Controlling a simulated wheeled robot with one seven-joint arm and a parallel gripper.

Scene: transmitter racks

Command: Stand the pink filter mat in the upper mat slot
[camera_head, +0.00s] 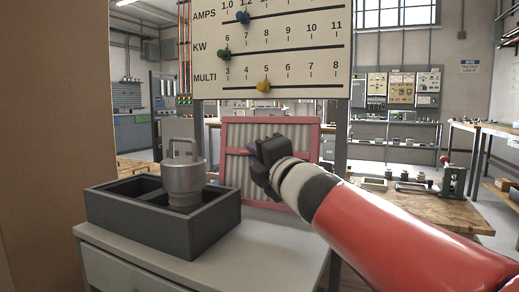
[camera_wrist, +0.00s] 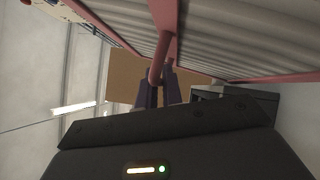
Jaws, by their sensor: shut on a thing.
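The pink filter mat (camera_head: 235,175) has a pink frame around grey pleats and stands upright below the white scale board. My gripper (camera_head: 254,152) is in front of it, at about mid height. In the wrist view, the fingers (camera_wrist: 158,95) are shut on the pink bar (camera_wrist: 157,66) across the mat's face. The mat's pleats (camera_wrist: 215,45) fill the upper right there. My gripper and arm hide part of the mat's right side in the head view. I cannot make out the upper mat slot, or whether the mat's lower edge rests on anything.
A dark open box (camera_head: 190,240) with a grey metal canister (camera_head: 184,178) stands left on the grey cabinet top (camera_head: 270,255). The scale board (camera_head: 275,50) with coloured knobs hangs just above the mat. A brown panel (camera_head: 45,150) closes the left side. Workbenches stand behind on the right.

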